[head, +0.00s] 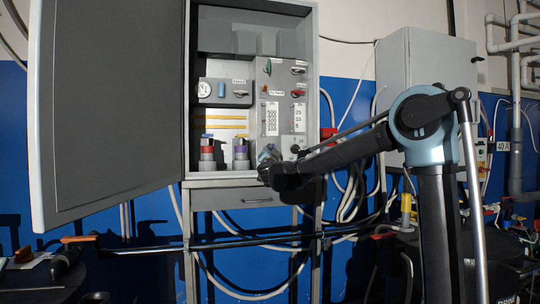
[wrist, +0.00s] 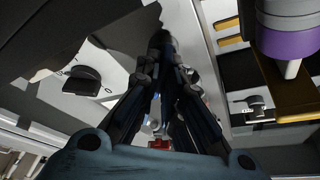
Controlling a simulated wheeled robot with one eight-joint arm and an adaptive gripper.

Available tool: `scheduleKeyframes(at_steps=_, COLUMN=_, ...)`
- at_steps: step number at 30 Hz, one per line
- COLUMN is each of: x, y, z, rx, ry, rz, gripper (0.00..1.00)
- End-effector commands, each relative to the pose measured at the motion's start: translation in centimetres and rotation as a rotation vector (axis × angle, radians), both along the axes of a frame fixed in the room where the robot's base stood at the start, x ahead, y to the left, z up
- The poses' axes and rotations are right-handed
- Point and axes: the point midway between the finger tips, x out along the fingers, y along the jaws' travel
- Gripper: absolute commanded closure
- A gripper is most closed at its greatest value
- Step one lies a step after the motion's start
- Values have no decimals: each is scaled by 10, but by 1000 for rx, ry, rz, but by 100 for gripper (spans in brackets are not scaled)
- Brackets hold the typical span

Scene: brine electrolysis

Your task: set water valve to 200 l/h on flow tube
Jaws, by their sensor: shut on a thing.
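My gripper (head: 268,157) is at the lower front of the grey instrument panel, just below the flow tube (head: 270,118) with its white numbered scale. In the wrist view my gripper (wrist: 161,48) has its dark fingers close together, shut on a small dark knob at the panel that the fingertips mostly hide. I take it for the water valve, but cannot read a label. A second black knob (head: 294,149) sits to the right on the panel. It shows larger in the wrist view (wrist: 82,80), left of the fingers. The flow reading is too small to tell.
The open cabinet door (head: 110,100) fills the left. A second flow tube scale (head: 298,118) is beside the first. Two bottles, one red-banded (head: 207,153) and one purple-banded (head: 241,153), stand left of my gripper. The purple one (wrist: 290,40) is close in the wrist view.

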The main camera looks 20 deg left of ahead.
Motion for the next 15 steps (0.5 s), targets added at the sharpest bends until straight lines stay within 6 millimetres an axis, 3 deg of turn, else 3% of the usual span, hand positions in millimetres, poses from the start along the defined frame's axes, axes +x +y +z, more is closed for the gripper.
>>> scheduleKeyframes(at_steps=6, x=2, y=-2, z=1, rx=101, ry=62, rz=-6, gripper=100)
scheduleKeyframes(at_steps=15, x=2, y=-3, z=1, rx=108, ry=64, rz=-7, gripper=100)
